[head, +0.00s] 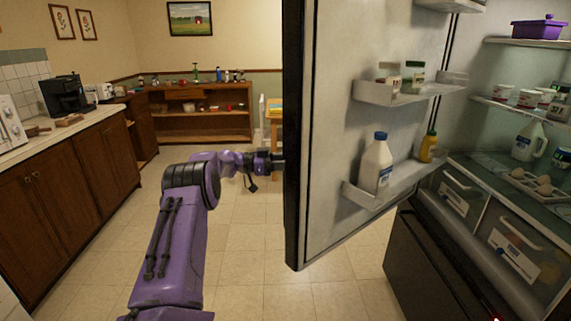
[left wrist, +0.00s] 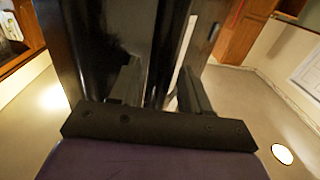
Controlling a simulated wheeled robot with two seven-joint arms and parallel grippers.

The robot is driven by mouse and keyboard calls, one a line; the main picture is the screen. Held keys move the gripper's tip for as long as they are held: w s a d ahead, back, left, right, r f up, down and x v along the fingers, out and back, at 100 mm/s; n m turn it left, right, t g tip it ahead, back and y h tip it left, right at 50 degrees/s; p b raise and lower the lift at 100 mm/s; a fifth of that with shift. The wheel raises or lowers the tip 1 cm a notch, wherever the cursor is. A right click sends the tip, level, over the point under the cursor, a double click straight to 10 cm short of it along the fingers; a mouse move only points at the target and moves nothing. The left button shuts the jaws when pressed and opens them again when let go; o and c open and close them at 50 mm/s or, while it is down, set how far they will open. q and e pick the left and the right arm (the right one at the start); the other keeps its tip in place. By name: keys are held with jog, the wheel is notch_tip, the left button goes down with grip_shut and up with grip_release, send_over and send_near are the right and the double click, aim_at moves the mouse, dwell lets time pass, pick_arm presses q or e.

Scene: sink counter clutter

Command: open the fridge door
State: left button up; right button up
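The fridge door (head: 345,140) stands wide open, its white inner side with shelves facing me. Its dark outer side also shows in the left wrist view (left wrist: 85,45). My left arm reaches to the outer side of the door; in the head view the fingertips are hidden behind the door edge. In the left wrist view my left gripper (left wrist: 162,88) has its two fingers apart, with a dark upright bar, seemingly the handle (left wrist: 167,50), between them. A bright gap shows between the bar and the right finger. My right gripper is not in view.
The open fridge interior (head: 510,140) is at right, with cups, a jug and eggs on its shelves. Door shelves hold a white bottle (head: 376,165) and a yellow bottle (head: 428,146). A counter (head: 70,135) runs along the left. Tiled floor (head: 245,270) between is clear.

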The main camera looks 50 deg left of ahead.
pick_arm(q)
jog(key=b+v, duration=0.2)
jog(key=v, duration=0.8)
jog(key=shift+s+b, duration=0.25)
jog(key=shift+b, duration=0.05)
jog(key=shift+a+f, duration=0.1)
jog(key=shift+f, duration=0.05)
